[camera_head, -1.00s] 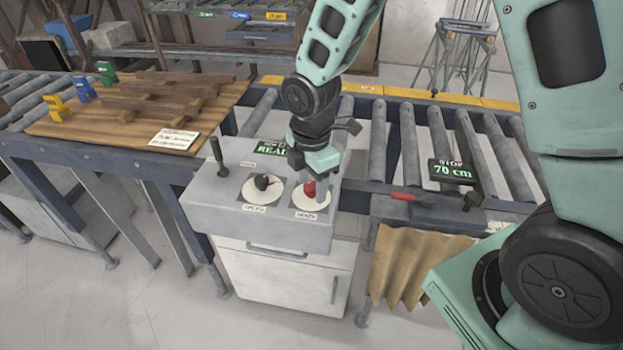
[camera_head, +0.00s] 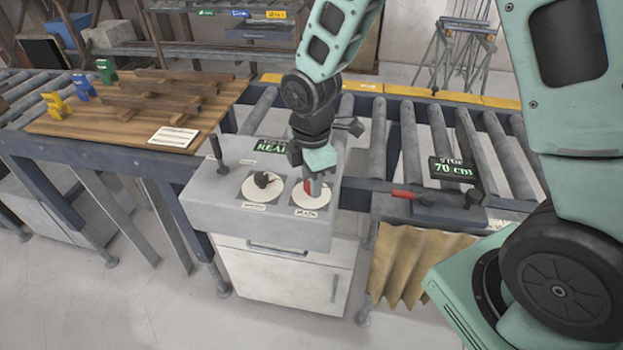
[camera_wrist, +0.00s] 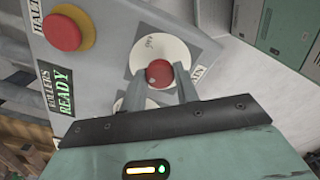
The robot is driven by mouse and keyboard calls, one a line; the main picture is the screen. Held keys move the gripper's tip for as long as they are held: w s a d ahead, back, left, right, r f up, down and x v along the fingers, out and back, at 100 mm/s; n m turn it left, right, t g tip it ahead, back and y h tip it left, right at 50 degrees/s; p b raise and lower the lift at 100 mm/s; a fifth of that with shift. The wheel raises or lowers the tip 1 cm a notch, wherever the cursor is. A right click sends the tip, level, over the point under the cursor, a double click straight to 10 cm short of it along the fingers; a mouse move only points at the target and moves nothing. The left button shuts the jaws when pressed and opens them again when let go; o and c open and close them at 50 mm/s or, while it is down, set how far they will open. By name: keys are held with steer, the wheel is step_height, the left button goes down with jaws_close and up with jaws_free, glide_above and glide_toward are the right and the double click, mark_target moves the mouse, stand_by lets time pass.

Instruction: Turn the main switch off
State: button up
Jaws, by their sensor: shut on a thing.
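The main switch is a red knob (camera_head: 309,187) on a round white dial plate, the right one of two on the grey control box. In the wrist view the knob (camera_wrist: 159,74) sits between my two fingers, with its plate (camera_wrist: 165,50) behind it and part of a label ending in "AIN" beside it. My gripper (camera_head: 315,186) reaches down from above and is shut on the red knob; it also shows in the wrist view (camera_wrist: 158,84). My fingers hide part of the knob, so its exact pointing is hard to read.
A black knob (camera_head: 263,180) on a second dial is just left. A display (camera_head: 272,147) reads READY. The wrist view shows a red HALT button (camera_wrist: 62,30) on a yellow ring. A red-handled part (camera_head: 404,194) and a "70 cm" display (camera_head: 453,170) lie right, by the rollers.

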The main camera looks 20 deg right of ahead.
steer(key=m+b, duration=0.1)
steer(key=m, duration=0.7)
steer(key=shift+b, duration=0.35)
steer(key=m, duration=0.4)
steer(key=shift+m, duration=0.3)
steer(key=shift+w+r+m+b, duration=0.1)
steer(key=shift+m+b, duration=0.2)
steer(key=shift+m, duration=1.6)
steer(key=o, duration=1)
steer(key=shift+c, duration=0.2)
step_height(320, 180, up, 17)
steer(key=b, duration=0.2)
steer(key=shift+r+b, duration=0.2)
steer(key=shift+b, duration=0.1)
